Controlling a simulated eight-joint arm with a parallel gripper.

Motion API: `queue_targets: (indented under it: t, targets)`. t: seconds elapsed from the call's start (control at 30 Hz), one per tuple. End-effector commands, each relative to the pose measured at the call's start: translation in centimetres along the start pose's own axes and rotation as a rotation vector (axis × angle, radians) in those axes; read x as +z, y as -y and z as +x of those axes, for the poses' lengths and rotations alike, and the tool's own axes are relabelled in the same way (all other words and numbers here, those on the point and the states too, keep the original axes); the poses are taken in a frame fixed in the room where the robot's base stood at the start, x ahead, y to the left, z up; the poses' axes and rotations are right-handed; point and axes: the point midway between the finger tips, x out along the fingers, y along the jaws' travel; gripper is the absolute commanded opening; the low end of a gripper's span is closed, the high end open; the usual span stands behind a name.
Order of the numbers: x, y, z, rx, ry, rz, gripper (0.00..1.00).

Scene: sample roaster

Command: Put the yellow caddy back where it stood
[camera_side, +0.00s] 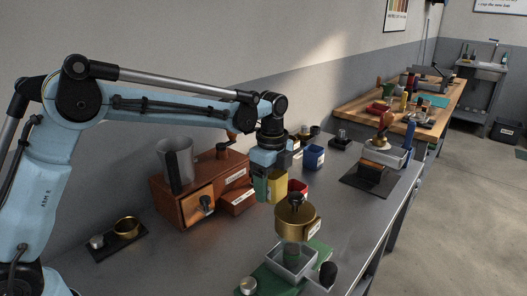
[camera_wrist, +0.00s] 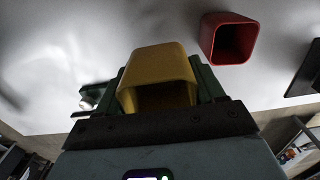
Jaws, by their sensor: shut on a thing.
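The yellow caddy (camera_side: 279,185) is an open-topped box near the middle of the side view. My gripper (camera_side: 268,183) is shut on it from above. In the wrist view the yellow caddy (camera_wrist: 158,64) sits between the two dark green fingers, its open mouth facing the camera. I cannot tell whether its base touches the bench. A red caddy (camera_side: 298,187) stands close to its right, partly hidden; the red caddy (camera_wrist: 230,38) shows apart from it in the wrist view. A blue caddy (camera_side: 314,157) stands farther back.
A wooden drawer unit (camera_side: 178,205) with a metal pitcher (camera_side: 175,165) stands to the left. Another device on a dark mat (camera_side: 352,182) is at right.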

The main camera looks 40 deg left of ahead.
Motion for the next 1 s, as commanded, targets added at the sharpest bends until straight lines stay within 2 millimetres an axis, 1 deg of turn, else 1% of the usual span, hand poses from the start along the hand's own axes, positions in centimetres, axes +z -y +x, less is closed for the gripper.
queue_targets:
  t: [0.1,0.2,0.43,0.6,0.73,1.0]
  targets:
    - [0.0,0.0,2.2,0.000,0.000,0.003,0.31]
    - [0.0,0.0,3.9,0.000,0.000,0.002,0.31]
    - [0.0,0.0,6.1,0.000,0.000,0.001,0.31]
    - [0.0,0.0,8.4,0.000,0.000,0.001,0.31]
    - [0.0,0.0,9.1,0.000,0.000,0.000,0.31]
    - [0.0,-0.1,9.2,0.000,0.000,0.000,0.31]
